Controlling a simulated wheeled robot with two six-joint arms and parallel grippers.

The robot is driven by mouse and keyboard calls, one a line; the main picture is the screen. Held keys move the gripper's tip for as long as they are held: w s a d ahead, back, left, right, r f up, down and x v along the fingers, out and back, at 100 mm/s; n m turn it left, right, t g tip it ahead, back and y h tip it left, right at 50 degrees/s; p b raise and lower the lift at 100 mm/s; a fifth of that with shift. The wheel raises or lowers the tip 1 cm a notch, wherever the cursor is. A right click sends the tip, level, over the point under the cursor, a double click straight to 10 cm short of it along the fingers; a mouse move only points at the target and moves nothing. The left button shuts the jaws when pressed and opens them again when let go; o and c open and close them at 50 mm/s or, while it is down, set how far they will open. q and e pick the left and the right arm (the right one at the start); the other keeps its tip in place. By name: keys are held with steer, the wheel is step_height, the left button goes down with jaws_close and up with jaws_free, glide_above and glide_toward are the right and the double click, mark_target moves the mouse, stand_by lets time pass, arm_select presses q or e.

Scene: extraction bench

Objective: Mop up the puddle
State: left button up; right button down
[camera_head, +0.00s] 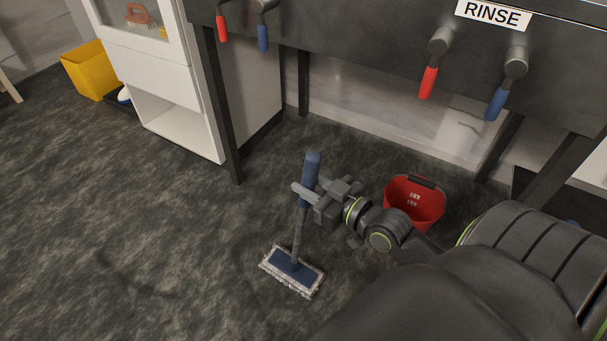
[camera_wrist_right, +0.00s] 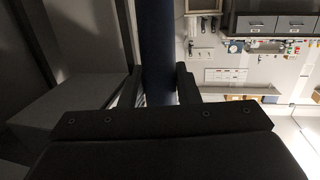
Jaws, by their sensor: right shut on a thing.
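A mop (camera_head: 298,231) stands nearly upright on the dark floor in the head view. It has a blue grip at the top and a flat blue head with a pale fringe that looks to be on or just above the floor. My right gripper (camera_head: 307,192) is shut on the mop's handle, just below the top. In the right wrist view the dark blue handle (camera_wrist_right: 158,50) stands between the two fingers (camera_wrist_right: 160,85). A faint darker patch shows on the mottled floor at the lower left; I cannot tell whether it is the puddle. My left gripper is not in view.
A red bucket (camera_head: 413,204) stands on the floor right of the gripper. A dark bench with red and blue taps and a RINSE sign (camera_head: 493,15) spans the back. A white cabinet (camera_head: 170,90) and a yellow bin (camera_head: 90,70) stand at the left. The left floor is clear.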

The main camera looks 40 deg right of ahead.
steer(key=shift+s+d+f, duration=0.2)
steer(key=shift+s+d, duration=0.05)
steer(key=shift+s, duration=0.25)
steer(key=shift+s+d+f, duration=0.15)
steer(key=shift+s+d, duration=0.1)
steer(key=shift+s, duration=0.2)
steer(key=shift+s, duration=0.1)
